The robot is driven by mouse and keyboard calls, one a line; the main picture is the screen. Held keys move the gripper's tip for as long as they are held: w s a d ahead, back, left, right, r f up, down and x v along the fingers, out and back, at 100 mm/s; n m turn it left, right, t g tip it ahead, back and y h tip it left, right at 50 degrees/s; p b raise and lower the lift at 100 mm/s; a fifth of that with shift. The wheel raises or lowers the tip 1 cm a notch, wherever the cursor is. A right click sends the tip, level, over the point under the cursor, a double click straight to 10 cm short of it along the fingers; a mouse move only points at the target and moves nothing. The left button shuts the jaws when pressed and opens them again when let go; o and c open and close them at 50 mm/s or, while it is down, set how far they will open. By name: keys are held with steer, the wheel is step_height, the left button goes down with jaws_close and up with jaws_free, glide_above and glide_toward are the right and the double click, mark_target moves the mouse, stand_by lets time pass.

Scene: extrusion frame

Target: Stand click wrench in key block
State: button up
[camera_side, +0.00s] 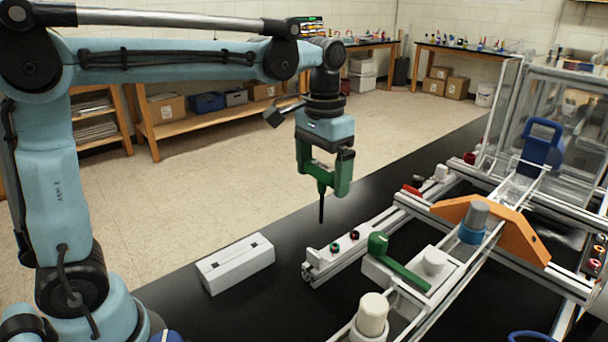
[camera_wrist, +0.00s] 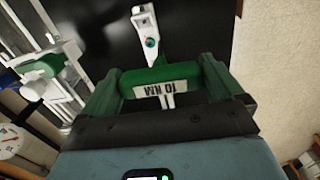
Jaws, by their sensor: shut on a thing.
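My gripper (camera_side: 323,175) hangs pointing down above the black bench, shut on the click wrench. The wrench's green crossbar handle lies between the fingers, and its dark shaft (camera_side: 321,208) points straight down, clear of the bench. In the wrist view the green handle (camera_wrist: 160,76) is between the finger pads, with a pale label reading "10 NM". The key block (camera_side: 236,263) is a long white block on the bench, with dark openings on top. It is lower and to the left of the wrench tip, well apart from it.
An aluminium extrusion frame (camera_side: 375,228) stands right of my gripper. It carries a green-handled lever (camera_side: 400,270), an orange bracket (camera_side: 487,225) and white round knobs. Red and green-ringed parts sit at its near end. Bare bench lies around the key block.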

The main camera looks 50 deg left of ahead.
steer(key=s+a+f, duration=0.1)
steer(key=s+a, duration=0.8)
steer(key=s, duration=0.1)
steer(key=shift+a+f, duration=0.2)
steer(key=shift+f, duration=0.05)
steer(key=shift+f, duration=0.1)
steer(key=shift+f, duration=2.2)
steer(key=shift+w+f, duration=0.1)
steer(key=shift+f, duration=0.05)
steer(key=shift+f, duration=0.35)
steer(key=shift+f, duration=1.7)
